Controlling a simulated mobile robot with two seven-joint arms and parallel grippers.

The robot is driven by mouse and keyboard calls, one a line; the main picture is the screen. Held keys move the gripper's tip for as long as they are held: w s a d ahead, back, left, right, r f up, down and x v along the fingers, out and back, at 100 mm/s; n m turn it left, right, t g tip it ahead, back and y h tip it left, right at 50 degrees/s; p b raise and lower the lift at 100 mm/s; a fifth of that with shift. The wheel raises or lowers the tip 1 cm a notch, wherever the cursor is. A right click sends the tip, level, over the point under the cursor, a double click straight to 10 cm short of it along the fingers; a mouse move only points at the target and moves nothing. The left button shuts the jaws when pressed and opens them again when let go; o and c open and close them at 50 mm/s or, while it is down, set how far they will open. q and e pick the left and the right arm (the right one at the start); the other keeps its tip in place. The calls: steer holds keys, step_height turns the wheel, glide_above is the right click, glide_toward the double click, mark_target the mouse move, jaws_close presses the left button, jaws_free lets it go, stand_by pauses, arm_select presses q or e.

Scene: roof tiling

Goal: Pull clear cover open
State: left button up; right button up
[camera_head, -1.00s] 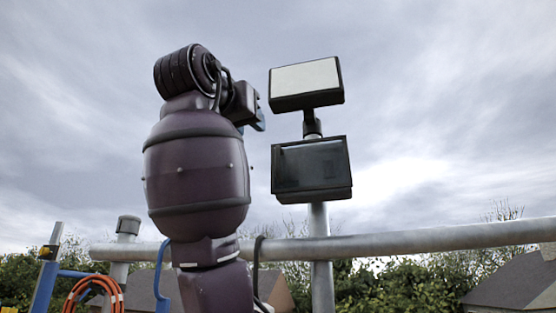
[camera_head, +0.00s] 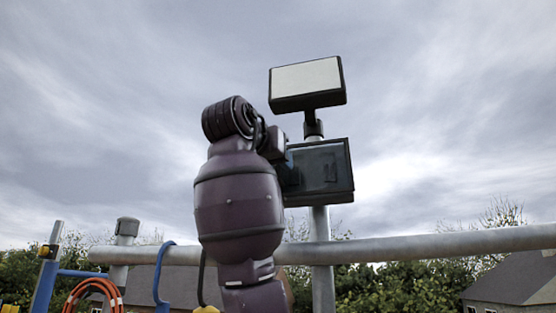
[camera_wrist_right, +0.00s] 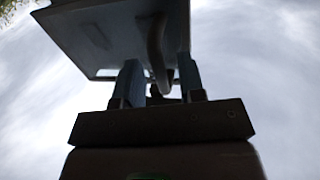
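A dark box with a clear, glossy front cover (camera_head: 325,172) is mounted on a grey post. The cover looks closed. My left gripper is not in view.
A lamp-like panel (camera_head: 307,84) stands just above the box. A horizontal metal rail (camera_head: 430,243) crosses below, joined by the post (camera_head: 322,283). An orange coiled hose (camera_head: 92,296) and blue frame (camera_head: 46,275) are at lower left. Open sky lies around.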

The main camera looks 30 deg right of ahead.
steer(key=shift+w+d, duration=0.3)
steer(key=shift+d, duration=0.15)
jaws_close()
